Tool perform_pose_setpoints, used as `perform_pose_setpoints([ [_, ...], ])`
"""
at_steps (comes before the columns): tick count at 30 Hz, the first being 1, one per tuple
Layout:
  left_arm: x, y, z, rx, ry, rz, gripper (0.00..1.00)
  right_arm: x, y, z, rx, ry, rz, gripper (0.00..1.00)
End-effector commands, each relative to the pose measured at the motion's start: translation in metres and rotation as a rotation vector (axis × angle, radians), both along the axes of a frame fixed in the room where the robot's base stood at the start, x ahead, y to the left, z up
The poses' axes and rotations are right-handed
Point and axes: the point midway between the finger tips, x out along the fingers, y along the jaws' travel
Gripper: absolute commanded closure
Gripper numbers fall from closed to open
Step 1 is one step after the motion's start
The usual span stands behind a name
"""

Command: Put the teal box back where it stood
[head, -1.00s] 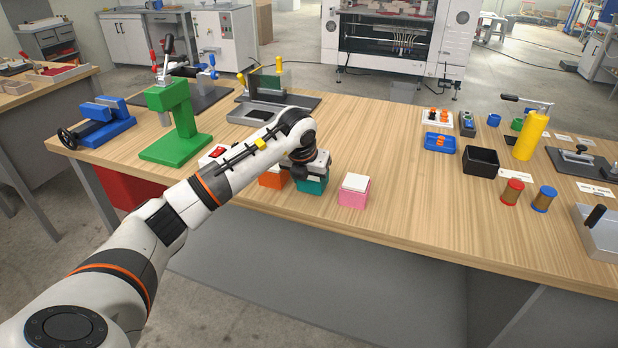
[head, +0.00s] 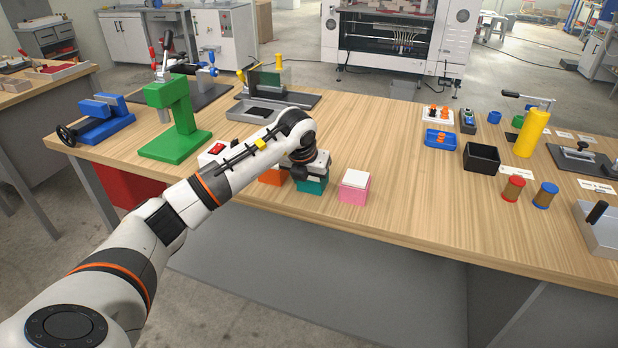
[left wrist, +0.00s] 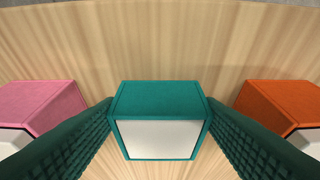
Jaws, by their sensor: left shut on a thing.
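The teal box (head: 313,185) stands near the table's front edge, between an orange box and a pink box. In the left wrist view the teal box (left wrist: 160,97), with a white panel on top, sits between the two dark ridged fingers of my left gripper (left wrist: 160,128), which is shut on it. In the head view my left gripper (head: 312,166) is above the box and hides part of its top. Whether the box touches the table cannot be told for sure. My right gripper is not in view.
The orange box (head: 272,177) is close on the left and the pink box (head: 354,190) on the right, with a gap. A green press (head: 176,130) and a white switch box (head: 214,153) stand further left. The table (head: 400,190) right of the pink box is clear.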

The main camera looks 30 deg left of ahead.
Motion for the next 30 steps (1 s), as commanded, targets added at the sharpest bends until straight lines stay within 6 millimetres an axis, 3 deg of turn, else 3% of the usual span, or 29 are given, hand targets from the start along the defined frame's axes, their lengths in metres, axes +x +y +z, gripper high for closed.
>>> perform_pose_setpoints([
  [1, 0.0, 0.0, -0.001, 0.0, -0.001, 0.0, 0.71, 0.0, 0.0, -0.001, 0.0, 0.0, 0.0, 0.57],
  [2, 0.0, 0.0, 0.0, 0.0, -0.001, 0.0, 0.36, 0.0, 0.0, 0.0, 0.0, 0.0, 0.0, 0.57],
  [6, 0.0, 0.0, 0.0, 0.0, 0.0, 0.0, 0.15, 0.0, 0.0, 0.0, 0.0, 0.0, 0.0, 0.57],
  [17, -0.002, 0.0, 0.005, 0.001, 0.0, 0.0, 0.15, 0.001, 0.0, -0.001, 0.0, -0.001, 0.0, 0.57],
  [30, -0.033, -0.008, 0.083, 0.001, -0.004, -0.001, 0.15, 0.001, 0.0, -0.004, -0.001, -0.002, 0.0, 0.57],
])
